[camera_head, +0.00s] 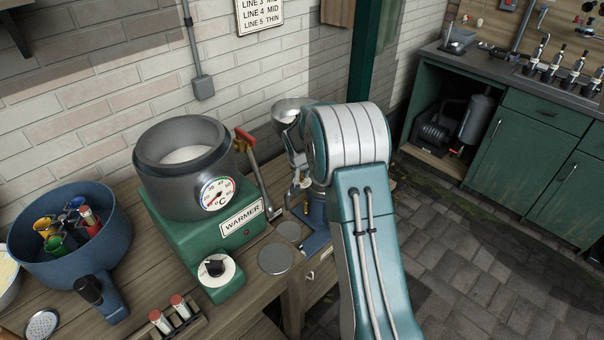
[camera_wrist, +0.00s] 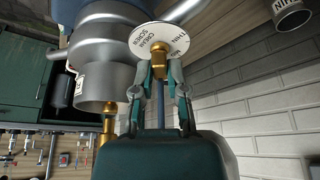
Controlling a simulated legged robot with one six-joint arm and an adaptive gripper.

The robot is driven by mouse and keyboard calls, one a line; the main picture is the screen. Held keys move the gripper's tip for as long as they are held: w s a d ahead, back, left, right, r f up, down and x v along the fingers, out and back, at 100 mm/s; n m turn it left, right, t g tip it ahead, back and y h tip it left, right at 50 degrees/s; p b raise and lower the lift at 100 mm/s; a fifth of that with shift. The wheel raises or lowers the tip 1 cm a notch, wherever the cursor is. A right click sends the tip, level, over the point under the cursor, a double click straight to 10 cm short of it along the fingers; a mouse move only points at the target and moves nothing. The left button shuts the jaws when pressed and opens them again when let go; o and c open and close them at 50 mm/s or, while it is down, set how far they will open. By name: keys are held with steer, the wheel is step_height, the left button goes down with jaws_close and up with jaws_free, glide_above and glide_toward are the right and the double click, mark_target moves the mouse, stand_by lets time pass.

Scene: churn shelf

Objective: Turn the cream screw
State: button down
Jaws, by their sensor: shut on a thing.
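The cream screw (camera_wrist: 158,49) is a small brass fitting at the centre of a white round plate (camera_wrist: 146,40), lettered CREAM SCREW and THIN, in the wrist view. My gripper (camera_wrist: 159,68) is shut on the screw, with one finger on each side of its brass end. The plate sits against a grey metal machine body with wide spouts (camera_wrist: 104,80). In the head view, my arm covers the screw and my gripper; the machine's metal bowl (camera_head: 291,108) shows just left of it.
A green warmer (camera_head: 240,222) with a grey pot and temperature dial stands left of my arm on the wooden bench. A blue pan (camera_head: 45,260) holds coloured items further left. A green cabinet (camera_head: 524,165) stands at right. Paved floor (camera_head: 445,250) is clear.

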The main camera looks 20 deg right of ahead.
steer(key=shift+f, duration=0.1)
steer(key=c, duration=0.7)
jaws_free()
steer(key=shift+o, duration=0.2)
steer(key=v, duration=1.2)
steer(key=shift+w, duration=0.1)
